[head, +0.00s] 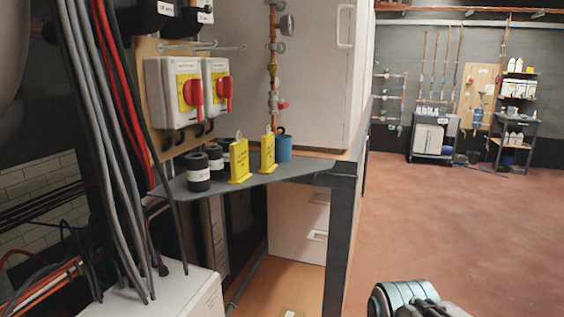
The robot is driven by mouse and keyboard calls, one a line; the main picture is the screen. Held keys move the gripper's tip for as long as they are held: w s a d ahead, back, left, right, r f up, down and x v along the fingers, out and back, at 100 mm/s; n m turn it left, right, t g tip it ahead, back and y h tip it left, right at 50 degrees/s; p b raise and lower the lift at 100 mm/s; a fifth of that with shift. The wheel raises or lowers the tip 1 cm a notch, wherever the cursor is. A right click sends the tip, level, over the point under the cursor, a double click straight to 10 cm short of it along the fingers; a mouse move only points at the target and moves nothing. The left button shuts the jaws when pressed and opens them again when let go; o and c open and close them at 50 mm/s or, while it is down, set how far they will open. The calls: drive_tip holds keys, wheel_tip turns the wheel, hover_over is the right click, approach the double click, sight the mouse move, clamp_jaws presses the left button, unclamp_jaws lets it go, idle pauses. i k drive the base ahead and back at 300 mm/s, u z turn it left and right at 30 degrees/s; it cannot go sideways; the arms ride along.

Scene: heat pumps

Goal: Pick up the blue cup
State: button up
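The blue cup (285,149) stands upright on the dark shelf (290,174), near its back right, with a dark rim or handle showing at the top. A yellow tag-like stand (269,154) with a wire loop stands just in front and to the left of the cup. Part of my arm shows at the bottom right edge, well below and to the right of the cup. The fingers of my gripper are not in view, so I cannot see whether it holds anything.
A second yellow stand (239,161) and black rolls with white labels (198,172) sit left on the shelf. Red-handled switch boxes (181,88) and copper pipe (273,60) rise behind. Hanging cables (95,130) fill the left. The red-brown floor (455,220) at right is open.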

sight(283, 143)
drive_tip(key=k, duration=0.35)
drive_tip(key=z, duration=1.1)
drive_tip(key=i, duration=2.3)
drive_tip(key=u, duration=2.2)
